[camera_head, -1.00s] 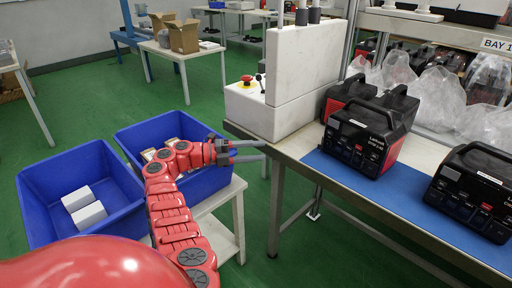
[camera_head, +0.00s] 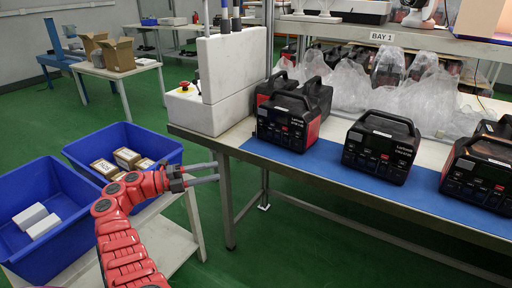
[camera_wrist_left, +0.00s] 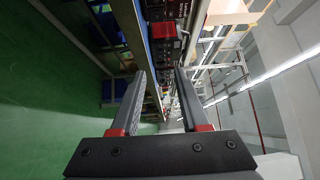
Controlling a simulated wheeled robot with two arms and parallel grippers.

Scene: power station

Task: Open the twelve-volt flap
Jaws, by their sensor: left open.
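Several black and red power stations stand on the blue mat (camera_head: 330,178) of the bench. The left one (camera_head: 288,120) is nearest to my left gripper, the middle one (camera_head: 381,147) stands beside it, and another (camera_head: 478,172) is at the right edge. Their fronts carry small panels and ports, but I cannot tell which is the twelve-volt flap. My left gripper (camera_head: 217,172) is open and empty, left of the bench's front edge and apart from the power stations. In the left wrist view the open fingers (camera_wrist_left: 162,88) have nothing between them. My right gripper is out of view.
Two blue bins (camera_head: 64,190) with white and brown boxes stand on a low table at left. A white upright panel (camera_head: 233,67) and a red stop button (camera_head: 184,86) stand at the bench's left end. Plastic bags (camera_head: 350,88) lie behind the power stations. Green floor is clear in front.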

